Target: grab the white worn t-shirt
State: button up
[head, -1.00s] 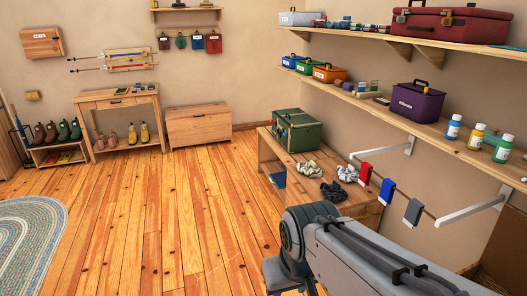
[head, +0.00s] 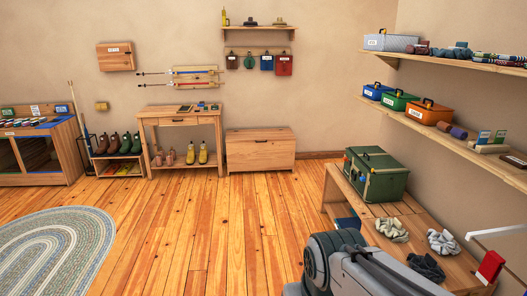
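Three crumpled cloths lie apart on the low wooden bench (head: 402,208) at the right in the head view. The palest, a whitish-grey bundle (head: 443,242), is the likely white worn t-shirt, though its shape as a shirt cannot be made out. A cream-beige bundle (head: 391,230) lies to its left, and a dark grey bundle (head: 426,267) lies nearer to me. My grey arm crosses the lower right, in front of the bench's near part. My gripper is outside the picture.
A green case (head: 376,174) stands at the bench's far end. The plank floor (head: 245,220) is open, with an oval rug (head: 95,235) at the left.

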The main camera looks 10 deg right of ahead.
aim_at(444, 244)
jog(key=z, duration=0.05)
jog(key=i, duration=1.55)
jog(key=z, duration=0.6)
jog(key=i, duration=1.25)
jog(key=z, duration=1.8)
jog(key=i, duration=0.8)
jog(key=z, duration=0.7)
